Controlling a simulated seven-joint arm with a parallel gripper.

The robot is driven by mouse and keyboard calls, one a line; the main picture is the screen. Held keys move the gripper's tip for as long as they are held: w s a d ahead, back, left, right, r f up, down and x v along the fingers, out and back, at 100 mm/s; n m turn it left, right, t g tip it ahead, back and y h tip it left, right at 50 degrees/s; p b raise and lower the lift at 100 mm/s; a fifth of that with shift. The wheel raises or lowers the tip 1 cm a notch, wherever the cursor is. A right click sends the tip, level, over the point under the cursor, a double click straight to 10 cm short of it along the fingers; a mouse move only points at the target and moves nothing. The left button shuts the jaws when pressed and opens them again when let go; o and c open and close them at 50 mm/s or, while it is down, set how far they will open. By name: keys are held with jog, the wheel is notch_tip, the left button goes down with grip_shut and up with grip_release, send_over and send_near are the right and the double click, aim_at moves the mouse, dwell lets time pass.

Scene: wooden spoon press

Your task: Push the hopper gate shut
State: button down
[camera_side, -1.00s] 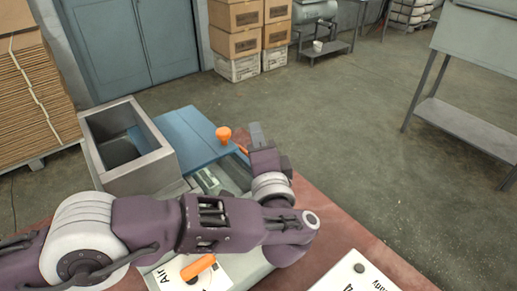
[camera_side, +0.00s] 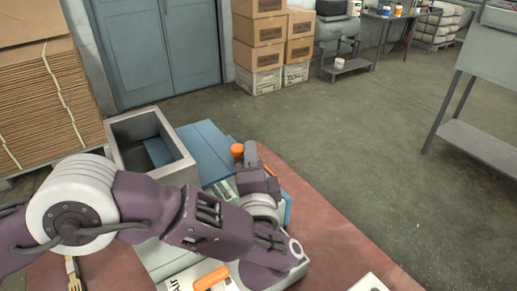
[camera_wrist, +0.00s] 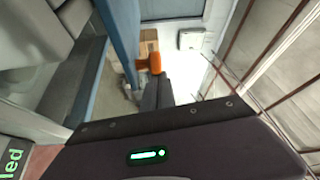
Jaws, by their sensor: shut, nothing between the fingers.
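The grey metal hopper (camera_side: 118,150) is an open-topped box left of centre in the side view. A blue plate (camera_side: 208,148), apparently the gate, sticks out on its right. An orange knob (camera_side: 237,150) stands at the plate's outer end. The knob also shows in the wrist view (camera_wrist: 149,63), beside a blue edge (camera_wrist: 120,35). My gripper (camera_side: 250,152) is shut and empty, close on the right of the knob in the side view. In the wrist view its fingers (camera_wrist: 157,88) reach close to the knob. I cannot tell whether they touch it. My arm hides the press's lower part.
The machine stands on a reddish-brown table (camera_side: 335,235). An orange handle (camera_side: 212,279) lies below my arm in the side view. A wooden fork-like piece (camera_side: 73,272) is at lower left.

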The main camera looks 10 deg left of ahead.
aim_at(229, 173)
jog(key=s+a, duration=0.3)
jog(key=shift+s+a, duration=0.3)
jog(key=shift+a, duration=0.05)
jog(key=shift+s+a, duration=0.25)
jog(key=shift+a, duration=0.15)
jog(key=shift+w+d, duration=0.25)
jog(key=shift+d, duration=0.1)
jog(key=s+d, duration=0.6)
jog(key=s, duration=0.1)
jog(key=shift+s, duration=0.35)
